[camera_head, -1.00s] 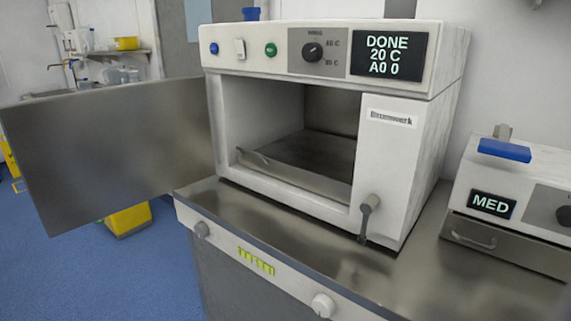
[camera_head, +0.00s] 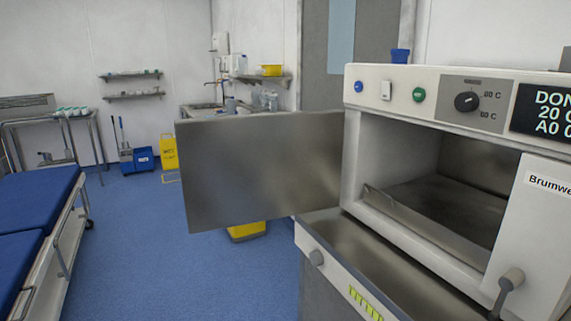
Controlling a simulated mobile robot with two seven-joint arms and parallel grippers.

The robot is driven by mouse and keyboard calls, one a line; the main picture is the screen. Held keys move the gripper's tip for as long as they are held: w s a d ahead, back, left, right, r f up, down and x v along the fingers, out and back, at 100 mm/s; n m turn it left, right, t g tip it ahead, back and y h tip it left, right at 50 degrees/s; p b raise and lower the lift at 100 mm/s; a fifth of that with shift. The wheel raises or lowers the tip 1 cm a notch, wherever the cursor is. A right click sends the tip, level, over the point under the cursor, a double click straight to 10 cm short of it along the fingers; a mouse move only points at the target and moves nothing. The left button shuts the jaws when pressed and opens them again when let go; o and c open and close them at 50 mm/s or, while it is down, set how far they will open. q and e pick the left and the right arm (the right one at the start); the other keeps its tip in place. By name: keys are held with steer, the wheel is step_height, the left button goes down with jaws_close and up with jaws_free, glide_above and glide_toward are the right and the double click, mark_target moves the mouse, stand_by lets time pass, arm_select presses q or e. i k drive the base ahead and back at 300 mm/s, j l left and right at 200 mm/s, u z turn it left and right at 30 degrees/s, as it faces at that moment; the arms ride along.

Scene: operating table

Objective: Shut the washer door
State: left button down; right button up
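The washer (camera_head: 528,214) is a white box on a steel counter at the right. Its flat grey metal door (camera_head: 260,168) stands wide open, swung out to the left of the opening. The chamber (camera_head: 440,190) is open to view, with a metal tray or sill at its bottom edge. A grey latch handle (camera_head: 508,285) sits on the front panel to the right of the opening. The display (camera_head: 545,112) is cut off by the right edge; "DON", "20 C" and "A0" show. Neither of my grippers is in view.
The steel counter (camera_head: 340,232) juts out below the washer. A blue-topped bed (camera_head: 30,215) stands at the left. A yellow bin (camera_head: 246,231) is partly hidden below the door. A mop bucket (camera_head: 138,160) and yellow sign (camera_head: 169,152) stand farther back. Blue floor (camera_head: 190,270) is clear between bed and counter.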

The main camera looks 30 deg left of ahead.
mark_target(237, 170)
steer(key=j+z, duration=0.2)
steer(key=z, duration=0.2)
steer(key=i+j+z, duration=0.1)
steer(key=z, duration=0.35)
steer(key=j+z, duration=0.2)
steer(key=j, duration=0.35)
steer(key=j+z, duration=0.25)
steer(key=j, duration=0.25)
steer(key=k+j+z, duration=0.2)
steer(key=j, duration=0.3)
steer(key=k+j, duration=0.1)
steer(key=j, duration=0.8)
steer(key=k+j+z, duration=0.1)
steer(key=j, duration=0.35)
steer(key=k+j, duration=0.15)
steer(key=j, duration=0.3)
steer(key=k+j, duration=0.1)
steer(key=j, duration=0.4)
steer(key=k+j, duration=0.3)
steer(key=k, duration=0.2)
steer(key=j+z, duration=0.05)
